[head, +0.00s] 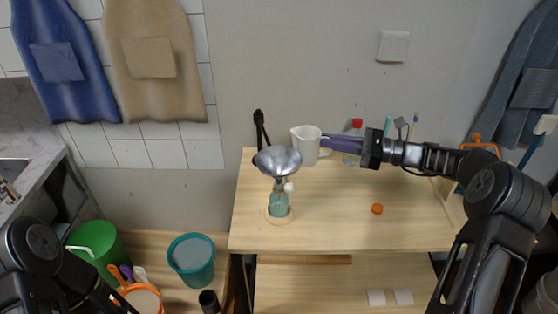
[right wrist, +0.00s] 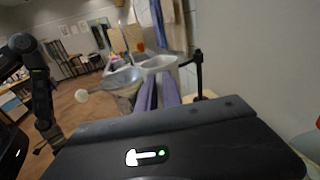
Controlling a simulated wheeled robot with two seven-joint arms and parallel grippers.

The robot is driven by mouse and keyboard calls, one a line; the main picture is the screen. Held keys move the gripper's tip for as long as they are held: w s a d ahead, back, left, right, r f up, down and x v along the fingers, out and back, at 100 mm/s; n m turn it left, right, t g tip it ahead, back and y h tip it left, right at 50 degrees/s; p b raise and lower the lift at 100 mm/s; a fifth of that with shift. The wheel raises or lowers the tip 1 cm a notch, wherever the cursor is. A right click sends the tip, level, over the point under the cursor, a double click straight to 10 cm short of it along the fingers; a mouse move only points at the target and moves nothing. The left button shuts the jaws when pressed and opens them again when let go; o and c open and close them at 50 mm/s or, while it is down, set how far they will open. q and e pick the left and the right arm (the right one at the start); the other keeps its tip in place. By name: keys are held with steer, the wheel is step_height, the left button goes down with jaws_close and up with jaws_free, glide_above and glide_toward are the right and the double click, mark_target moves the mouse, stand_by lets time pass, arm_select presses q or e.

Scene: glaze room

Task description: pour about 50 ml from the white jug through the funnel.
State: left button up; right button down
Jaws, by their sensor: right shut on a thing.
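The white jug (head: 307,146) is in the air behind and to the right of the funnel, about upright, its spout toward the left. My right gripper (head: 328,141) has its purple fingers shut on the jug's handle side. In the right wrist view the jug (right wrist: 160,63) shows beyond the fingers (right wrist: 158,92). The metal funnel (head: 277,159) sits in the neck of a teal glass bottle (head: 279,203), which stands in a wooden ring (head: 279,217) on the table. The funnel also shows in the wrist view (right wrist: 122,80). No liquid stream shows. The jug's contents are hidden. My left gripper is out of view.
The wooden table (head: 330,225) is mostly clear in front. An orange cap (head: 377,209) lies on it at right. A clear red-capped bottle (head: 353,141) stands behind my gripper. A black stand (head: 260,128) is at the back left. A teal bucket (head: 191,259) stands below, left.

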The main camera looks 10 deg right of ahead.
steer(key=shift+d+f, duration=0.1)
steer(key=shift+f, duration=0.5)
steer(key=shift+w, duration=0.1)
stand_by(2.1)
